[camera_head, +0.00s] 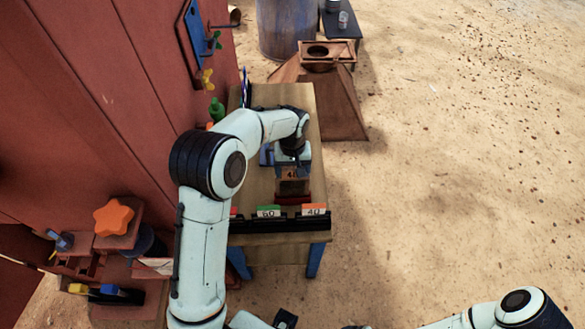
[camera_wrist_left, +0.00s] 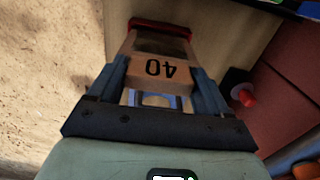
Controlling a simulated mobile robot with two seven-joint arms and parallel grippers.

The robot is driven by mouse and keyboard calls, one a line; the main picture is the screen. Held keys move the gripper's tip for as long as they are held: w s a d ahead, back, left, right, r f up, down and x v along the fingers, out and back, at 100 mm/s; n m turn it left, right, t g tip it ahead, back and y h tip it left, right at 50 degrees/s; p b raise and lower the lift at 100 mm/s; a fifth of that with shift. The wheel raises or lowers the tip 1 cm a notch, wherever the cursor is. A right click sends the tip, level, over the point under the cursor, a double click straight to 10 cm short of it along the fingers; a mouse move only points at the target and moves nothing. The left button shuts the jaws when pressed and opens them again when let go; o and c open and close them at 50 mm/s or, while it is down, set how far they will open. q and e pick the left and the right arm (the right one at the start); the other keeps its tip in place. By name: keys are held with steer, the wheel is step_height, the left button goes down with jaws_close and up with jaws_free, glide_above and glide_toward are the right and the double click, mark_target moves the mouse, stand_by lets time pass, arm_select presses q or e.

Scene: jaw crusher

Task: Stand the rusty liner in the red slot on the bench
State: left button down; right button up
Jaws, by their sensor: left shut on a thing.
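The rusty liner (camera_head: 292,188) is a brown-orange plate with "40" on its upper end. My left gripper (camera_head: 292,166) is shut on it above the bench (camera_head: 256,160). In the left wrist view the liner (camera_wrist_left: 159,71) sits between the two blue fingers of the left gripper (camera_wrist_left: 158,82), with its "40" upside down. The red slot (camera_head: 293,199) is at the liner's lower end, and it shows in the left wrist view (camera_wrist_left: 162,25) as a red bar beyond the liner. I cannot tell whether the liner is seated in it. My right gripper is not in view.
A dark rack along the bench's front edge carries a green "60" tag (camera_head: 268,211) and an orange "40" tag (camera_head: 313,209). A red wall (camera_head: 90,90) stands left, with shelves and an orange star knob (camera_head: 114,217). A rusty hopper (camera_head: 335,95) stands behind. Sandy ground right is open.

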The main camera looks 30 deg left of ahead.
mark_target(292, 177)
arm_select(q)
steer(key=shift+f+b, duration=1.15)
steer(key=shift+f, duration=1.25)
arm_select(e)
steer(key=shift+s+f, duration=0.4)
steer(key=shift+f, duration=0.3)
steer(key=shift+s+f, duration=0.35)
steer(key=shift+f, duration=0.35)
arm_select(q)
jaws_free()
step_height(292, 177, up, 13)
steer(key=shift+r+p, duration=0.2)
steer(key=shift+p, duration=0.4)
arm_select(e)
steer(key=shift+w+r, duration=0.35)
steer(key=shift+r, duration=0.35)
arm_select(q)
steer(key=shift+f, duration=0.1)
